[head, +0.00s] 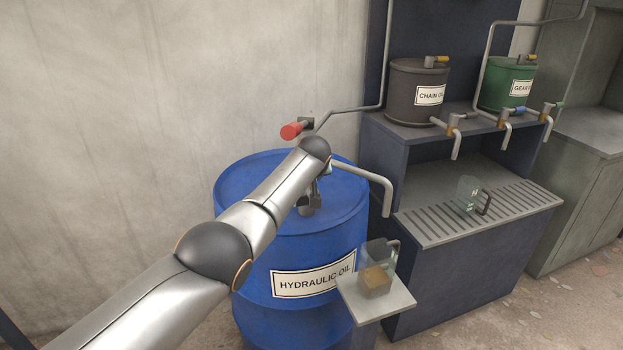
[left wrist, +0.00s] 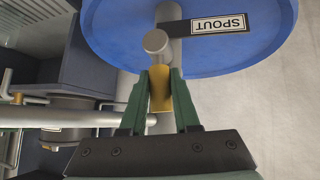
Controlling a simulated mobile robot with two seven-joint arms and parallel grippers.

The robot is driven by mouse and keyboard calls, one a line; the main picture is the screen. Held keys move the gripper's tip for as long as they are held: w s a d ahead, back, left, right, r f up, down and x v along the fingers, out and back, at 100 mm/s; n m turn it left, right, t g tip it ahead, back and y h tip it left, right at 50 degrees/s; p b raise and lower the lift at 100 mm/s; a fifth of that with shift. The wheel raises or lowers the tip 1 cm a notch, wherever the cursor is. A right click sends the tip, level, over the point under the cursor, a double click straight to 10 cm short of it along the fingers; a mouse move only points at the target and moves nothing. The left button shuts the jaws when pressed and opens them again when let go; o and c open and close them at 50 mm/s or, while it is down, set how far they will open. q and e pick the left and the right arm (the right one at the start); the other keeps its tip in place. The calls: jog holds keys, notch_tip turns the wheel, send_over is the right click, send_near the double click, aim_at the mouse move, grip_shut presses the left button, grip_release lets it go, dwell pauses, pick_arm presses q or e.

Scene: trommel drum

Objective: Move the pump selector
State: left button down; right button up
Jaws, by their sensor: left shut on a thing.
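The pump selector (left wrist: 160,92) shows as a yellow lever in the left wrist view, next to a grey pump post (left wrist: 170,52). My left gripper (left wrist: 160,76) is shut on the selector, its green fingers on both sides. A plate marked SPOUT (left wrist: 219,24) sits beside the post above the blue drum top (left wrist: 120,40). In the head view the pump stands on the blue HYDRAULIC OIL drum (head: 255,255); my left arm hides the selector and most of the gripper. My right gripper is not in view.
A red-ended crank handle (head: 291,131) and bent spout pipe (head: 375,183) extend from the pump. A jug (head: 376,280) with amber liquid sits on a small stand (head: 392,302). A dark bench (head: 480,262) with drums, taps and another jug (head: 466,192) is at right.

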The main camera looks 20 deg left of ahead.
pick_arm(q)
jog(key=c, duration=0.7)
grip_release()
jog(key=shift+o, duration=0.2)
jog(key=shift+r, duration=0.1)
jog(key=shift+s+d+r+p, duration=0.15)
jog(key=shift+s+r+p, duration=0.15)
jog(key=shift+p, duration=0.3)
jog(key=v, duration=1.1)
jog(key=shift+s+p, duration=0.25)
jog(key=shift+p, duration=0.15)
jog(key=shift+r, duration=0.15)
jog(key=shift+c, duration=0.2)
